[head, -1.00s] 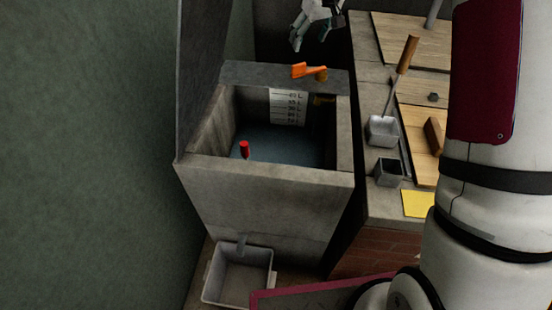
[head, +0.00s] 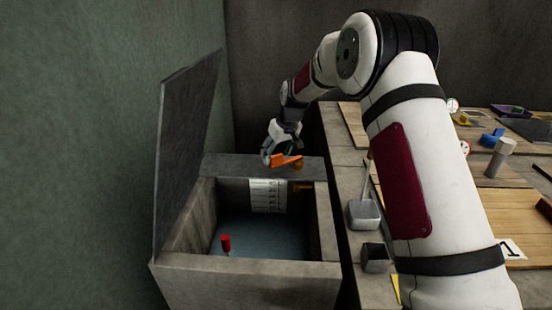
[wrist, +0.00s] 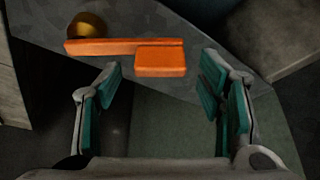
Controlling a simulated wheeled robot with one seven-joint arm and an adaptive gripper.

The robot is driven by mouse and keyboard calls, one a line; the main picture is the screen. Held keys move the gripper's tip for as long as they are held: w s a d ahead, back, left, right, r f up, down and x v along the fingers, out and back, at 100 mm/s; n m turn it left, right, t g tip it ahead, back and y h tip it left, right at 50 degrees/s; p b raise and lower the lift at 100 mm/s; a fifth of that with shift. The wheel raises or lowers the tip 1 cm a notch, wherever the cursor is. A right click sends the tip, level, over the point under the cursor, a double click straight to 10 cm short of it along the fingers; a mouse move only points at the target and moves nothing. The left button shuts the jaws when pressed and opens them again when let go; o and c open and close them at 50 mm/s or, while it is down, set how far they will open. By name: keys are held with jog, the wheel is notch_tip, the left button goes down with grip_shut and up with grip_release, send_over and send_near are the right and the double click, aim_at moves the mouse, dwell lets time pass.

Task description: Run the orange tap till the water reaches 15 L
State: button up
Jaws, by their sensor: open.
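The orange tap handle (head: 286,161) sits on the back rim of the grey stone tank (head: 240,268), beside its brass body (head: 299,164). In the wrist view the orange handle (wrist: 128,50) lies crosswise just beyond the fingertips. My gripper (wrist: 162,78) is open and empty, its fingers pointing towards the handle; in the head view my gripper (head: 270,155) is right at the handle. I cannot tell whether they touch. A white scale (head: 268,195) hangs on the tank's inner back wall, its figures too small to read. Dark bluish water (head: 262,232) lies in the tank, with a red-topped float (head: 226,243).
The tank's raised lid (head: 187,150) stands along its left side. A counter to the right holds a metal scoop (head: 364,214), a dark square cup (head: 375,257) and wooden boards (head: 515,220). A brass spout (head: 303,187) shows inside the tank.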

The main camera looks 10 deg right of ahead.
jog(key=shift+x, duration=1)
grip_shut()
